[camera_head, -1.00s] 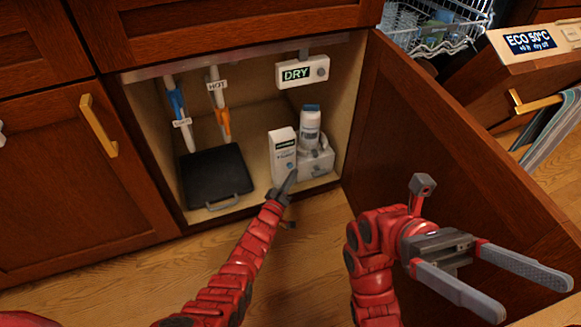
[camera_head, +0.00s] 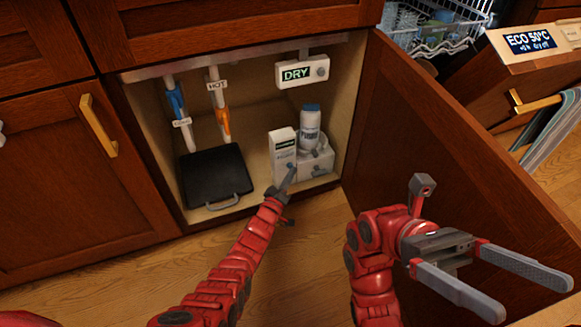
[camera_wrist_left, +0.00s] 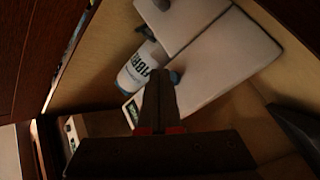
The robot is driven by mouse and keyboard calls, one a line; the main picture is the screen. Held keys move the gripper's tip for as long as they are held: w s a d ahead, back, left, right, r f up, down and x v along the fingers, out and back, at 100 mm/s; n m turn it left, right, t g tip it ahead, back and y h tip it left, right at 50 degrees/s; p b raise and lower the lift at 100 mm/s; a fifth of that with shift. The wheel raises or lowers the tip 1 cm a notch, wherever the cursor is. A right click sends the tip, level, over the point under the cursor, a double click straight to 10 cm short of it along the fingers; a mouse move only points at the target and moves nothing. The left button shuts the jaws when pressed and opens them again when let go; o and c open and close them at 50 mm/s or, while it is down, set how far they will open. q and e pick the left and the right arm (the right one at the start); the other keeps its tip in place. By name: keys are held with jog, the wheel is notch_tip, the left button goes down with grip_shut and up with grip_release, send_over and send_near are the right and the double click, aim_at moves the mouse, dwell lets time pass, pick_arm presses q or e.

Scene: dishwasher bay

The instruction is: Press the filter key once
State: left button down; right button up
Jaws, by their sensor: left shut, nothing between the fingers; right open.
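A white upright box (camera_head: 282,150) with a dark label stands inside the open cabinet. The fingers hide part of the box's front. My right gripper (camera_head: 499,283) is open and empty, in front of the open cabinet door.
A white bottle (camera_head: 310,128) with a blue cap stands right of the box. A black case (camera_head: 215,175) lies at left under two labelled pipes. A DRY display unit (camera_head: 301,72) hangs above. The cabinet door (camera_head: 450,150) stands open at right.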

pick_arm(q)
jog(key=shift+w+a, duration=0.2)
jog(key=shift+w, duration=0.25)
dwell(0.7)
dwell(0.4)
jog(key=shift+s+d+r+p, duration=0.1)
jog(key=shift+s+d+p, duration=0.25)
jog(key=shift+s+p, duration=0.35)
jog(key=shift+s, duration=0.1)
